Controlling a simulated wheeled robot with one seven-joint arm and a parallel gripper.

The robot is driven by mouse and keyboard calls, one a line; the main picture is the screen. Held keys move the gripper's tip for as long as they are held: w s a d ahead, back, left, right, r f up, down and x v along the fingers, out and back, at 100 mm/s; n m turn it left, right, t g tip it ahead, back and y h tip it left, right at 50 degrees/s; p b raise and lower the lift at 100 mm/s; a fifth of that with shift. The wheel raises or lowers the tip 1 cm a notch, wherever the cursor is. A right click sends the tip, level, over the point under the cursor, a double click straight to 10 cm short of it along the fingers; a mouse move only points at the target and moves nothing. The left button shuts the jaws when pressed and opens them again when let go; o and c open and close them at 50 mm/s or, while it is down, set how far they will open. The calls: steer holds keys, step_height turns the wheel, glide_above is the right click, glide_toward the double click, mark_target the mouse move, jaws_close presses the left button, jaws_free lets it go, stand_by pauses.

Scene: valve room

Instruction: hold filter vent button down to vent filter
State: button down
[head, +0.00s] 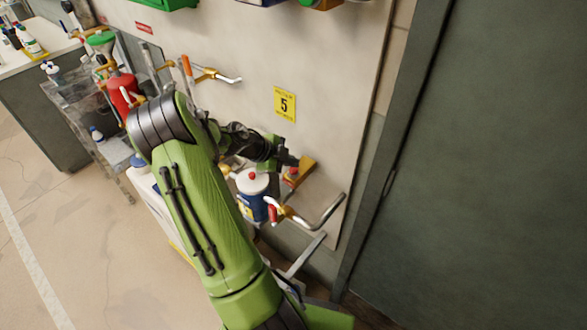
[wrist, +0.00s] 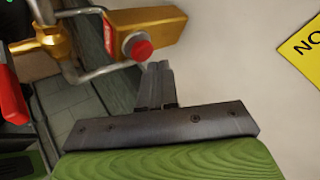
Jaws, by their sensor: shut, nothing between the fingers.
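A round red button (wrist: 142,49) sits on the face of a brass block (wrist: 160,22) on the wall pipe. In the head view, this block (head: 304,168) is just right of my gripper. A blue filter housing (head: 252,207) with a white cap and a small red knob (head: 252,175) on top stands below and left of my gripper. No readable label shows which red part is the vent button. My gripper (head: 290,160) is shut and empty. In the wrist view its fingertips (wrist: 157,68) point toward the brass block, close beside the button; contact cannot be told.
A red-handled lever (head: 271,210) and a bent metal pipe (head: 322,218) are below the block. A yellow number 5 sign (head: 284,104) is on the wall above. A dark door (head: 470,180) fills the right. A red bottle (head: 122,90) and cart are at left.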

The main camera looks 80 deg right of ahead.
mark_target(291, 171)
steer(key=shift+r, duration=0.25)
steer(key=shift+r+p, duration=0.9)
steer(key=shift+r, duration=1.6)
